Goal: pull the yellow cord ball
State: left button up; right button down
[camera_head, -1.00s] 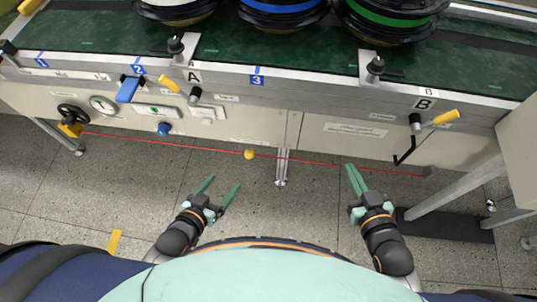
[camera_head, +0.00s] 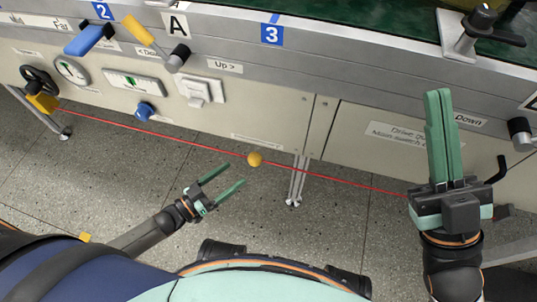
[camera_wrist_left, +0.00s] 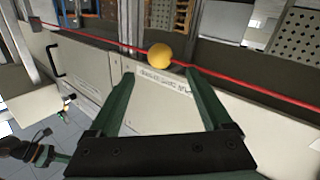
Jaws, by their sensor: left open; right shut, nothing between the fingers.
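The yellow cord ball (camera_head: 255,160) hangs on the red cord (camera_head: 150,131), which runs along the front of the conveyor's lower panels. My left gripper (camera_head: 228,176) is open and empty, below and to the left of the ball, with a gap between them. In the left wrist view the ball (camera_wrist_left: 160,56) and red cord (camera_wrist_left: 250,84) show beyond the fingertips of the left gripper (camera_wrist_left: 160,82), roughly in line with the space between the fingers. My right gripper (camera_head: 438,95) is shut and empty, pointing up in front of the panel at the right.
The conveyor front (camera_head: 230,110) carries a blue knob (camera_head: 144,112), a white switch (camera_head: 199,91), a yellow-handled lever (camera_head: 139,29) and a handwheel (camera_head: 38,81). A metal leg (camera_head: 297,180) stands just right of the ball. The grey floor (camera_head: 330,230) below is clear.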

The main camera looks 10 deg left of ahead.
aim_at(255, 159)
pick_arm(q)
jog(key=b+x, duration=0.3)
jog(key=x, duration=0.9)
jog(key=shift+w, duration=0.2)
jog(key=shift+c, duration=0.3)
grip_shut()
